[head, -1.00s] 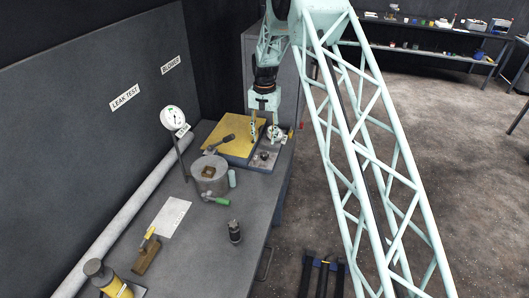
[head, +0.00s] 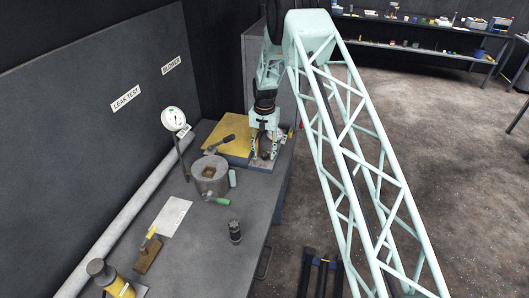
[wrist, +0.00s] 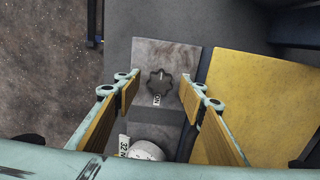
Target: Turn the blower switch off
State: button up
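The blower switch is a dark lobed knob (wrist: 160,83) on a grey plate (wrist: 175,52), with an "ON" label beside it in the wrist view. My gripper (wrist: 160,94) is open, its two yellow-padded fingers on either side of the knob with gaps showing. I cannot tell whether the fingertips reach down to the knob's height. In the head view my gripper (head: 264,154) is low over the plate (head: 263,166) at the bench's far end, and its fingers partly hide the knob.
A white round part with a "32" label (wrist: 145,150) stands close to the fingers. A yellow board (head: 228,136) with a dark handle lies beside the plate. A metal pot (head: 209,176), a dial gauge (head: 174,119) and a dark cylinder (head: 235,232) are on the nearer bench.

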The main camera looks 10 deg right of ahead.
jog(key=shift+c, duration=0.4)
jog(key=c, duration=0.8)
jog(key=shift+o, duration=0.2)
